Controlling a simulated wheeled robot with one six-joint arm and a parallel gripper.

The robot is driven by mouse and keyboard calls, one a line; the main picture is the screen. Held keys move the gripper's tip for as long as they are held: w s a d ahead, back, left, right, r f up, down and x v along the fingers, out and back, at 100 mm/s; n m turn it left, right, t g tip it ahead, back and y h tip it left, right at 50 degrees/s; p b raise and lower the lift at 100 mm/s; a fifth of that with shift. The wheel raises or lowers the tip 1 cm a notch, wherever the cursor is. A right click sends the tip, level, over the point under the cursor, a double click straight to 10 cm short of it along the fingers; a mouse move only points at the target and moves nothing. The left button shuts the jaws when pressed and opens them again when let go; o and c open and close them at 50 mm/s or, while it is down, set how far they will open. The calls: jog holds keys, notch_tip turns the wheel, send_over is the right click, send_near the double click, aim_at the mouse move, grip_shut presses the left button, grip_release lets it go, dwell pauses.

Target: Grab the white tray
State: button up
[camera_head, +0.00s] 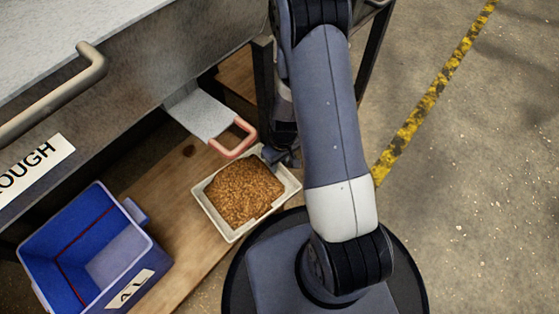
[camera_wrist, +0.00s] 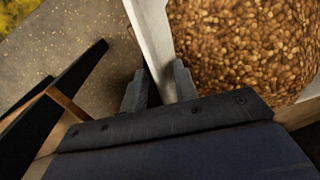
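The white tray (camera_head: 227,233) is a shallow rectangular dish on the wooden board, filled with a heap of brown grain (camera_head: 243,194). My gripper (camera_head: 280,156) is at the tray's upper right edge in the head view, partly hidden by my arm. In the wrist view, my gripper's two dark fingers (camera_wrist: 159,84) stand close together, one on each side of the tray's white wall (camera_wrist: 152,30). They look closed against that wall. The grain lies to the right of the wall there. The tray appears level on the board.
A blue bin (camera_head: 85,250) stands at the lower left. A metal scoop or flap with a pink handle (camera_head: 235,140) hangs close above the tray's upper left side. A grey counter (camera_head: 130,70) overhangs the board (camera_head: 185,240). Open concrete floor (camera_head: 480,180) lies to the right.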

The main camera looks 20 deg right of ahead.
jog(key=shift+c, duration=0.3)
grip_shut()
dwell(1.1)
